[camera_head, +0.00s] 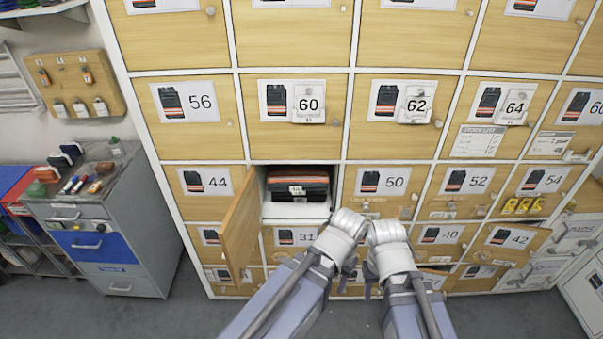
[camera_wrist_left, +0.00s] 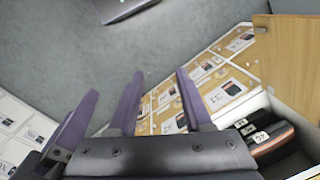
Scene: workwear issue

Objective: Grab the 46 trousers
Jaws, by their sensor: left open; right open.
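Dark folded trousers with an orange-red stripe (camera_head: 298,187) lie stacked in the open compartment between doors 44 and 50. A small white label on the front is hard to read in the head view; in the left wrist view the trousers (camera_wrist_left: 272,143) show at the right, with a label that looks like 46. My left gripper (camera_wrist_left: 156,78) is open and empty, beside the compartment rather than in it. In the head view my right gripper (camera_head: 371,284) is low and right of the compartment, mostly hidden by its wrist. Nothing shows between its fingers.
The compartment's wooden door (camera_head: 240,225) stands swung open to the left, jutting toward me. Closed numbered doors such as 44 (camera_head: 205,182) and 50 (camera_head: 383,182) surround it. A grey drawer cabinet (camera_head: 105,225) stands at the left, with open floor between.

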